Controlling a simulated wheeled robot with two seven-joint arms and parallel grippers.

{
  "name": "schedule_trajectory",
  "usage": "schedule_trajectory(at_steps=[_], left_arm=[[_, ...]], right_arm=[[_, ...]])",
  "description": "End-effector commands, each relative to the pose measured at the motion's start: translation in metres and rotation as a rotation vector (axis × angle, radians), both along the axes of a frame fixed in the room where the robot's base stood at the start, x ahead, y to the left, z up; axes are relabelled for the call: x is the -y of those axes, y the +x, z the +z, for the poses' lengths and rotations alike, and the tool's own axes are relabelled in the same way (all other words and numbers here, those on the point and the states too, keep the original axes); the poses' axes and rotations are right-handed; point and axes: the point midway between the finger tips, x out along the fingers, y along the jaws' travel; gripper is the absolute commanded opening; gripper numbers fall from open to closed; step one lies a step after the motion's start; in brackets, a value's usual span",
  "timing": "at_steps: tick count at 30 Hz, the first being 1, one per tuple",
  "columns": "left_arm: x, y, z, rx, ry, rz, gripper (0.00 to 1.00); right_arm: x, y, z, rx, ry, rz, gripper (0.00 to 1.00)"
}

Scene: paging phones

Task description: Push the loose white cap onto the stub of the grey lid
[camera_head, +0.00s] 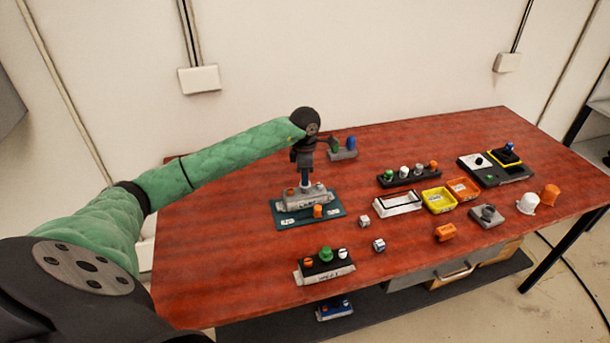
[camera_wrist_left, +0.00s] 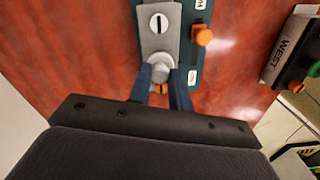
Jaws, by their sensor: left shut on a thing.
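The grey lid (camera_head: 300,203) lies on a dark teal plate (camera_head: 335,212) at the left-centre of the table. It also shows in the left wrist view (camera_wrist_left: 157,42), with a slotted white cap (camera_wrist_left: 158,22) at its far end. My left gripper (camera_head: 305,185) points down at the lid. Its blue fingers are shut on a whitish round cap (camera_wrist_left: 160,68), over the nearer part of the lid. An orange piece (camera_wrist_left: 162,88) shows partly between the fingers. The stub beneath the held cap is hidden, and I cannot tell whether the cap touches it. My right gripper is out of view.
An orange cap (camera_head: 317,211) stands on the plate beside the lid. A black-topped block (camera_head: 324,263) with caps is at the front. Small cubes (camera_head: 379,245), yellow (camera_head: 439,201) and orange trays, and cups (camera_head: 528,203) are to the right. The table's left end is clear.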

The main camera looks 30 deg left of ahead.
Motion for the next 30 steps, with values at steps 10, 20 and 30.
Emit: schedule_trajectory(at_steps=[10, 20, 30], left_arm=[[0.0003, -0.0003, -0.0008, 0.000, 0.000, 0.000, 0.00], [0.0004, -0.0004, 0.0004, 0.000, 0.000, 0.000, 0.00], [0.0003, -0.0004, 0.0006, 0.000, 0.000, 0.000, 0.00]], right_arm=[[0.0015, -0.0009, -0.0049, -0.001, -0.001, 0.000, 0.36], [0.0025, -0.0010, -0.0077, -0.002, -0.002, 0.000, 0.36], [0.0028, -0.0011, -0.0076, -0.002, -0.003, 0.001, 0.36]])
